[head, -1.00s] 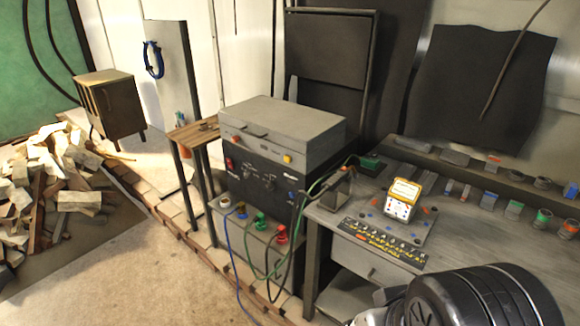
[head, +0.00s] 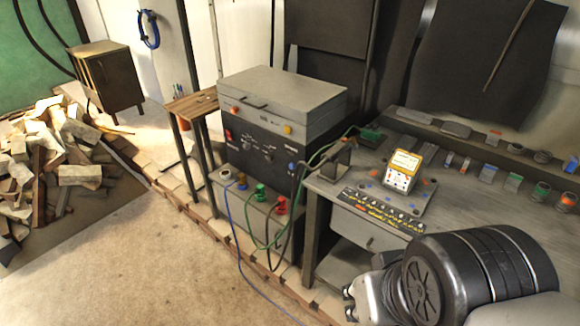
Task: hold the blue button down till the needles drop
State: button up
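A small blue button or knob (head: 292,166) shows at the right end of the black front panel of a grey-lidded machine (head: 262,150). Cables pass close beside it. A small yellow-framed meter (head: 403,168) stands on the workbench to the right; its needles are too small to read. What looks like part of my gripper (head: 350,302) shows at the bottom, low in front of the bench and well apart from the blue button. My arm hides the rest, and its fingers are not clear.
Green and red plugs with loose cables (head: 262,215) sit on the ledge below the panel, and a blue cable runs to the floor. The workbench (head: 325,190) carries several small parts. A wood pile (head: 60,160) lies at left. The floor at front left is clear.

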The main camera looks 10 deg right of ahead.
grip_shut()
dwell(1.3)
